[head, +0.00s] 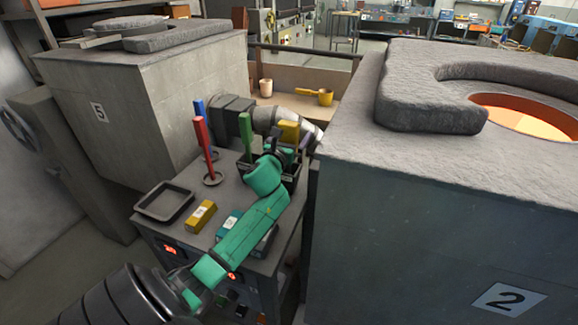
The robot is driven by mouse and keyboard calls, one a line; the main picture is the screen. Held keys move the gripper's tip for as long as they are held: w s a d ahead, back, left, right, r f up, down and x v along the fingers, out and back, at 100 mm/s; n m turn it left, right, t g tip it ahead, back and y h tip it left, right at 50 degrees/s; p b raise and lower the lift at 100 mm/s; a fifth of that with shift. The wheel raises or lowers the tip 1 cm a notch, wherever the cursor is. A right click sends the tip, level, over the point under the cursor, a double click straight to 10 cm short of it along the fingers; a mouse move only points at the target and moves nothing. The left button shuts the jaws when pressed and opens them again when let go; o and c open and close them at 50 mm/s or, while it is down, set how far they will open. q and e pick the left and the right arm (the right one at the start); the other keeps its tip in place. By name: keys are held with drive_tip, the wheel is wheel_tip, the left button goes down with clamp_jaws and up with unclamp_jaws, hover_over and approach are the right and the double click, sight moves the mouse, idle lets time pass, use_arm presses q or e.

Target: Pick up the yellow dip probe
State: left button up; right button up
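A yellow upright piece (289,131), likely the yellow dip probe's handle, shows at the back right of the grey cart top (180,183). Its lower part is hidden behind my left arm and a black holder (291,172). My teal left arm reaches up from the lower left across the cart. Its dark gripper (277,146) is just left of and in front of the yellow piece in the picture. I cannot tell whether they touch or whether the fingers are open. My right gripper is not in view.
Red (202,135), blue (200,108) and green (246,132) upright bars stand nearby. A black tray (164,202) and a yellow box (201,216) lie in front. Large grey furnace blocks numbered 5 (150,100) and 2 (440,230) flank the cart.

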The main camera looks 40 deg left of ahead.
use_arm(q)
drive_tip(key=shift+s+r, duration=0.1)
drive_tip(key=c, duration=1.4)
drive_tip(key=shift+r, duration=0.1)
